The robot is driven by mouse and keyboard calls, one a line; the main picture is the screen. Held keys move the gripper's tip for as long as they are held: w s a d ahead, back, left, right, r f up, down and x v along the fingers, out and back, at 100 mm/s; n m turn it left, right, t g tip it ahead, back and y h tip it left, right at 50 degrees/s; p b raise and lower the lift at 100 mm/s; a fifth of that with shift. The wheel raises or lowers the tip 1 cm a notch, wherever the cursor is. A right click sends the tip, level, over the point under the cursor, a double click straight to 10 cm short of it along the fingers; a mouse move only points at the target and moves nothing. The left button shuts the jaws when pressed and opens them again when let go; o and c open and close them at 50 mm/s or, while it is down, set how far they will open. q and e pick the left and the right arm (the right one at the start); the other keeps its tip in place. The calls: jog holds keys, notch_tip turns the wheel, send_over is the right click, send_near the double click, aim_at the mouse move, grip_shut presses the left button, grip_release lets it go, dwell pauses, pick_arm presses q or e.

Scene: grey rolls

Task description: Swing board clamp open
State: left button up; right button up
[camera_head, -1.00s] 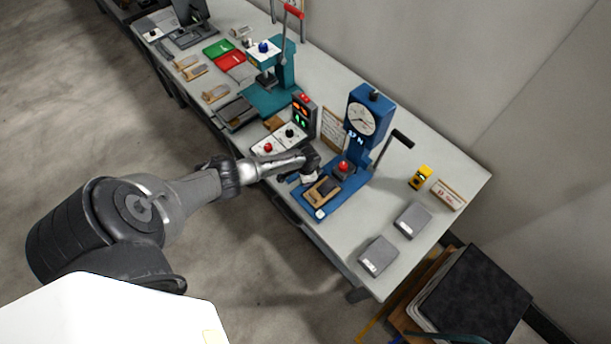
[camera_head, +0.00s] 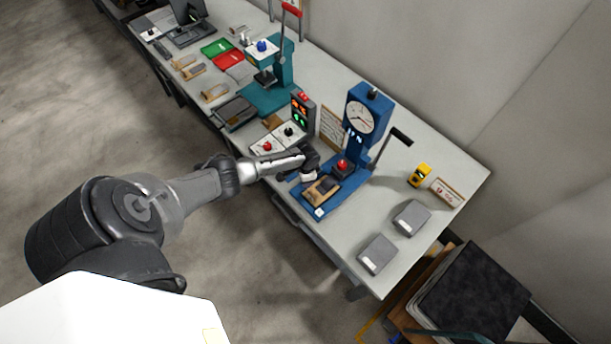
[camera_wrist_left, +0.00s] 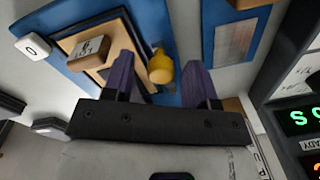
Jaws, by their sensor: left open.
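The blue fixture base (camera_head: 320,212) stands at the table's front edge, below a blue press with a dial (camera_head: 361,117). A yellow knob (camera_wrist_left: 160,68), which looks like the clamp's handle, stands beside the board. My left gripper (camera_head: 306,177) is at the base's left side. In the left wrist view its two purple fingers (camera_wrist_left: 158,74) are open, one on each side of the knob; contact is not clear. My right gripper is not in view.
The press lever (camera_head: 391,147) rises on the right. Two grey boxes (camera_head: 378,254) and a yellow device (camera_head: 419,175) lie to the right. A teal press (camera_head: 279,78) stands farther back.

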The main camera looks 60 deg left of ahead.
pick_arm(q)
jog(key=shift+r, duration=0.5)
notch_tip(320, 180, up, 13)
jog(key=p, duration=0.2)
jog(key=shift+d, duration=0.35)
jog(key=shift+s+f, duration=0.1)
